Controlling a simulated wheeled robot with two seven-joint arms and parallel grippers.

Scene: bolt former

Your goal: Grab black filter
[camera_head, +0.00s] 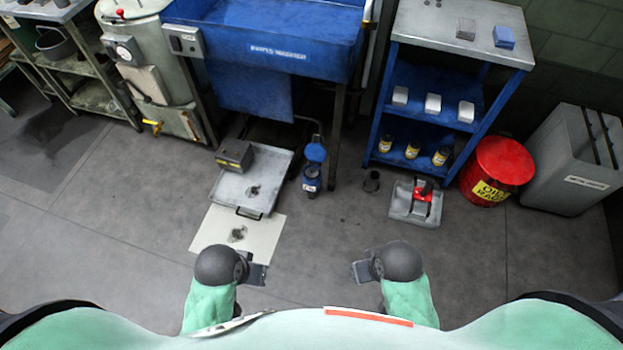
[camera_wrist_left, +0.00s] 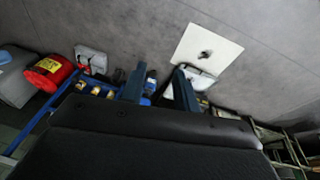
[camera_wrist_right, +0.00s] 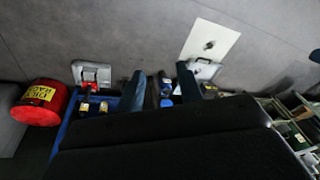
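A small black cylinder (camera_head: 372,181) stands on the floor in the head view, between the blue sink and the blue shelf; it may be the black filter, but I cannot tell for certain. My left gripper (camera_head: 260,273) is in front of the white sheet, low in the head view, and well apart from the cylinder. Its two fingers stand apart and empty in the left wrist view (camera_wrist_left: 158,82). My right gripper (camera_head: 359,271) is nearer the cylinder but still short of it. Its fingers are also apart and empty in the right wrist view (camera_wrist_right: 163,84).
A grey tray (camera_head: 231,194) and a white sheet (camera_head: 212,233) lie on the floor at left. A grey case with a red part (camera_head: 415,204), a red can (camera_head: 497,168) and a blue shelf (camera_head: 440,75) are at right.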

